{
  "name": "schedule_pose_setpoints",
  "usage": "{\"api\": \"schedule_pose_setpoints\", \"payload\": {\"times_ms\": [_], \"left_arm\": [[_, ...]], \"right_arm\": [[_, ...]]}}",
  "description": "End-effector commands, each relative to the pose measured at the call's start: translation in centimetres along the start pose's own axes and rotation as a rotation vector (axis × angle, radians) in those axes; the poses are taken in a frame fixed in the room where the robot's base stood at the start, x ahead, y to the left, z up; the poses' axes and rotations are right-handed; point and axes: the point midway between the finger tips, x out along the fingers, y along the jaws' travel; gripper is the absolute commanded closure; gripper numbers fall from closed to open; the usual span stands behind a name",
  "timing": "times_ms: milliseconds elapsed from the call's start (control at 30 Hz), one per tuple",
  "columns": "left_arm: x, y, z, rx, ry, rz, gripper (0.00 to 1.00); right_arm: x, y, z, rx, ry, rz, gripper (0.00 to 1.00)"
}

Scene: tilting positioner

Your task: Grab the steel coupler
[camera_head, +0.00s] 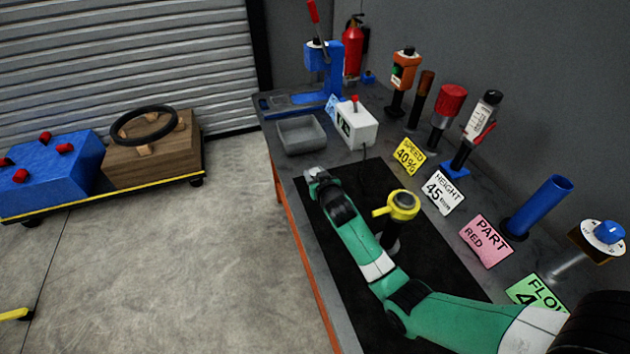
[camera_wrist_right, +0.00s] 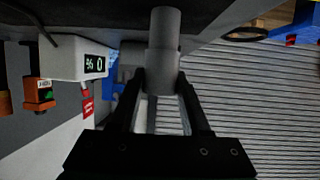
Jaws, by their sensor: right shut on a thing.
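The steel coupler (camera_wrist_right: 165,45) is a grey stepped cylinder in the right wrist view, at the top centre. My right gripper (camera_wrist_right: 162,78) has its two black fingers on either side of it and is shut on it. In the head view my green right arm reaches up and left over the black mat, and my right gripper (camera_head: 314,176) is at the mat's far left edge, short of the grey tray. I cannot clearly make out the coupler there. My left gripper is not in view.
A grey tray (camera_head: 301,136) and a white readout box (camera_head: 357,128) stand beyond the gripper. A yellow-topped post (camera_head: 402,206) stands right of the arm. Sign cards, a blue tube (camera_head: 540,207) and several tools line the right side. A cart (camera_head: 190,172) stands left.

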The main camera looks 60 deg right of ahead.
Motion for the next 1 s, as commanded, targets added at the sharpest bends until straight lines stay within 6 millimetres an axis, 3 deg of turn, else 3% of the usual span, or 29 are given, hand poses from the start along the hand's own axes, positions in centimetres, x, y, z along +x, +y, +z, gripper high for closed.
{"api": "schedule_pose_setpoints", "payload": {"times_ms": [367, 633, 733, 900, 1000], "left_arm": [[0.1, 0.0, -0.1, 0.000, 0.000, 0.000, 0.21], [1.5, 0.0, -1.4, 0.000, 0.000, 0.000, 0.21], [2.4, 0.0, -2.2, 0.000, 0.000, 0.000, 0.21], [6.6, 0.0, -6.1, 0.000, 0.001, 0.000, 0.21], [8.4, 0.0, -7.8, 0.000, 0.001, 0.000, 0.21]], "right_arm": [[-0.1, 0.0, -0.3, 0.000, 0.001, 0.000, 1.00], [-1.6, -0.1, -3.7, 0.001, 0.006, -0.001, 1.00], [-4.1, -0.6, -5.0, 0.000, 0.006, -0.003, 1.00], [-8.9, -1.4, -8.1, -0.002, -0.001, -0.003, 1.00], [-11.9, -2.2, -7.8, -0.005, -0.003, -0.005, 1.00]]}}
